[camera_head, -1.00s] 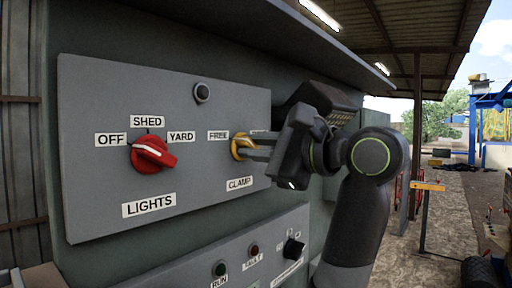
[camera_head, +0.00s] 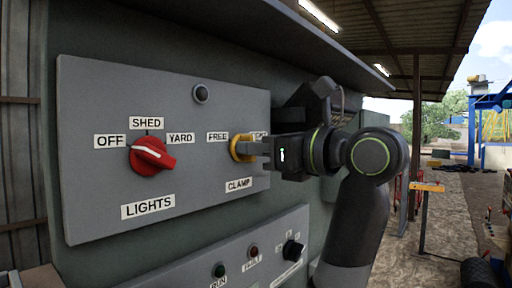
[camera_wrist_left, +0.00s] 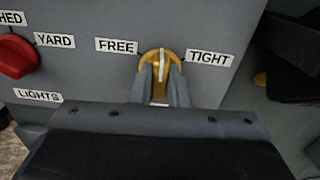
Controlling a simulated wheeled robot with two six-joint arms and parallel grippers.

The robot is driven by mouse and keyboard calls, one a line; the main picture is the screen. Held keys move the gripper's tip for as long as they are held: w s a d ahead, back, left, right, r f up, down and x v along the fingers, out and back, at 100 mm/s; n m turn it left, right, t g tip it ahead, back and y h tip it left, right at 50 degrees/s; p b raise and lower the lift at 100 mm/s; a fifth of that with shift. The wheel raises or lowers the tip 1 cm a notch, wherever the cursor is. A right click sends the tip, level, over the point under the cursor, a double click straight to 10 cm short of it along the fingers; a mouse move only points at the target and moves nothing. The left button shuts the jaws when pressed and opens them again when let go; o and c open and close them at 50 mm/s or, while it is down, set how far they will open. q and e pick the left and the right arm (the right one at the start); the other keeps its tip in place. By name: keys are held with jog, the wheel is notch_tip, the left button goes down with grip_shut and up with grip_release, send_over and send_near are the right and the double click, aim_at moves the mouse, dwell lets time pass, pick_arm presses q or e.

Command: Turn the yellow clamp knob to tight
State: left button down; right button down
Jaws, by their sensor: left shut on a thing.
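The yellow clamp knob (camera_head: 236,148) is on the grey panel above the CLAMP label (camera_head: 239,185). My left gripper (camera_head: 256,148) is shut on the knob, its fingers pointing straight at the panel from the right. In the left wrist view, the fingers (camera_wrist_left: 163,88) grip either side of the yellow knob (camera_wrist_left: 146,66). Its white pointer line (camera_wrist_left: 162,62) stands about upright between the FREE label (camera_wrist_left: 117,46) and the TIGHT label (camera_wrist_left: 209,58), on neither. In the head view the gripper partly covers the TIGHT label. My right gripper is not in view.
A red LIGHTS knob (camera_head: 152,156) is left of the clamp knob. A dark round lamp (camera_head: 201,93) is above. A lower panel (camera_head: 207,257) carries a green button, a red button and a black knob (camera_head: 292,249). A dark object stands right of the panel.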

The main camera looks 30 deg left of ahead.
pick_arm(q)
jog(key=m, duration=1.2)
jog(key=shift+w+f, duration=0.15)
jog(key=shift+m, duration=0.3)
jog(key=c, duration=1.4)
grip_release()
jog(key=s+d+b, duration=0.1)
jog(key=d+b, duration=0.5)
jog(key=d, duration=1.1)
jog(key=shift+s+d, duration=0.15)
jog(key=shift+d, duration=0.05)
